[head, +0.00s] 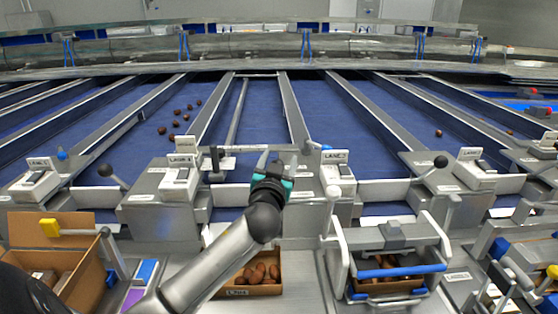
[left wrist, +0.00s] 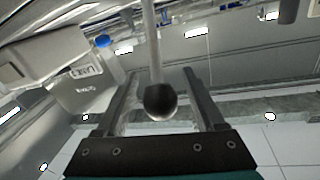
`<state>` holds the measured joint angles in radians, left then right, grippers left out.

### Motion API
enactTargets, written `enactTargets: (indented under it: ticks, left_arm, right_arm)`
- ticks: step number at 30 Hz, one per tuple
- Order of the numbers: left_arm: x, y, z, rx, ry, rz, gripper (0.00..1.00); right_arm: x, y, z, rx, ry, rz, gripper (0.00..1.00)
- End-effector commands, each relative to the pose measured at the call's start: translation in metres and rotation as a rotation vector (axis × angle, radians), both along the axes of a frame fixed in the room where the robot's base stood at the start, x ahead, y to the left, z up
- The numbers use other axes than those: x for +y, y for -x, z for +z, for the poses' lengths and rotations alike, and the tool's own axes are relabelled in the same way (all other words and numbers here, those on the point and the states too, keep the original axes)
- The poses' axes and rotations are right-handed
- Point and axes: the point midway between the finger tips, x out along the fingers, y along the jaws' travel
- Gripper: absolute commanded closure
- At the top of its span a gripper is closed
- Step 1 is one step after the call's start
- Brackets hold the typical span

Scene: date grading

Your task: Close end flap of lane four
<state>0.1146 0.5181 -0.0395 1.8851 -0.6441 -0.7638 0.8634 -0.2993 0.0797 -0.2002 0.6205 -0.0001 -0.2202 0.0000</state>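My left gripper (head: 268,163) is at the end of the middle blue lane (head: 258,120), between two sign posts. In the left wrist view its two fingers (left wrist: 162,105) are apart, with a black ball knob (left wrist: 160,101) on a grey rod between them. Gaps show on both sides of the knob. A pale end flap (head: 232,194) crosses this lane's end, partly hidden by my arm. The lane sign to the right (head: 335,156) seems to read lane 3; other lane numbers are too small to read surely. My right gripper is not in view.
Other black knobs on levers stand at left (head: 105,170) and right (head: 440,161). A white knob (head: 333,192) is just right of my gripper. Below are a carton with dates (head: 267,288), an open carton (head: 30,230) and a metal clamp frame (head: 395,237). Dates (head: 161,130) lie in a left lane.

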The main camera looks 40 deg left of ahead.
Motion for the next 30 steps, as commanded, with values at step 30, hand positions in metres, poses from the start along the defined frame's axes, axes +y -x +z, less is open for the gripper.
enactTargets:
  ticks: [30]
  left_arm:
    - [-0.057, 0.103, -0.005, 0.002, 0.005, -0.001, 0.29]
  right_arm:
    - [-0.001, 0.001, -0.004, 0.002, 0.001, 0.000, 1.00]
